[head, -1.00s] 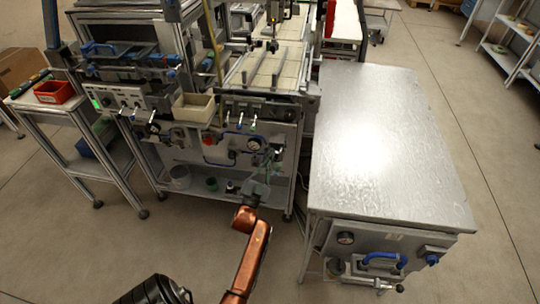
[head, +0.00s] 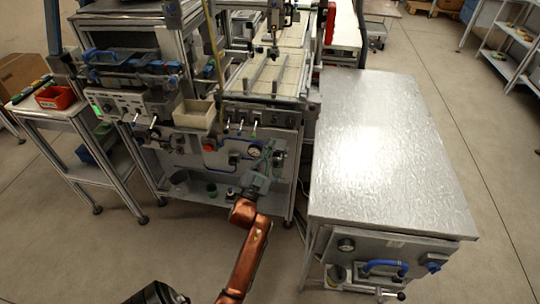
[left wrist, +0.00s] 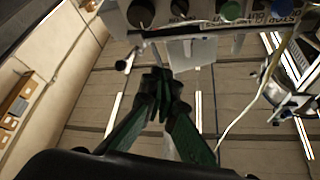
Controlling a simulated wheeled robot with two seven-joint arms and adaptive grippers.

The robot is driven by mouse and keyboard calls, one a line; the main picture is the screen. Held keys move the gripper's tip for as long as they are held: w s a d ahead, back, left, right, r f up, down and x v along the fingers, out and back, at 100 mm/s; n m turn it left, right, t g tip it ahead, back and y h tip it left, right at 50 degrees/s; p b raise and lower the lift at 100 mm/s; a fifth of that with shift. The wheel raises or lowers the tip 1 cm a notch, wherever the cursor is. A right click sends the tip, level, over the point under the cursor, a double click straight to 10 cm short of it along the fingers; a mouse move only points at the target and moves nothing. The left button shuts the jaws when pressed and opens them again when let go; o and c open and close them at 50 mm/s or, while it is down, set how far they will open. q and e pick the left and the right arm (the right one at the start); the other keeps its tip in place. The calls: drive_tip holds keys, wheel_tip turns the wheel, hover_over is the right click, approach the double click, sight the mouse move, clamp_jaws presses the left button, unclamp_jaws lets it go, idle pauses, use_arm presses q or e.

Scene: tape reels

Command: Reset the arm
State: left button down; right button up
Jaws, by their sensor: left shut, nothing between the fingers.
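My left arm, copper coloured, rises from the bottom of the head view. My left gripper (head: 267,160) is at its end, in front of the lower front panel of the machine (head: 228,160). In the left wrist view the dark green fingers of the gripper (left wrist: 160,82) meet at their tips, with nothing held between them. Knobs of a control panel (left wrist: 185,12) show beyond them. My right gripper is not in view.
A metal-topped table (head: 380,145) stands right of the arm. A small side stand (head: 75,110) with a red bin (head: 54,97) is at the left. A cream bin (head: 194,114) hangs on the machine's front. Shelves (head: 510,45) stand at the far right. The floor at lower left is clear.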

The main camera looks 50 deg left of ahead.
use_arm(q)
drive_tip(key=shift+r, duration=0.75)
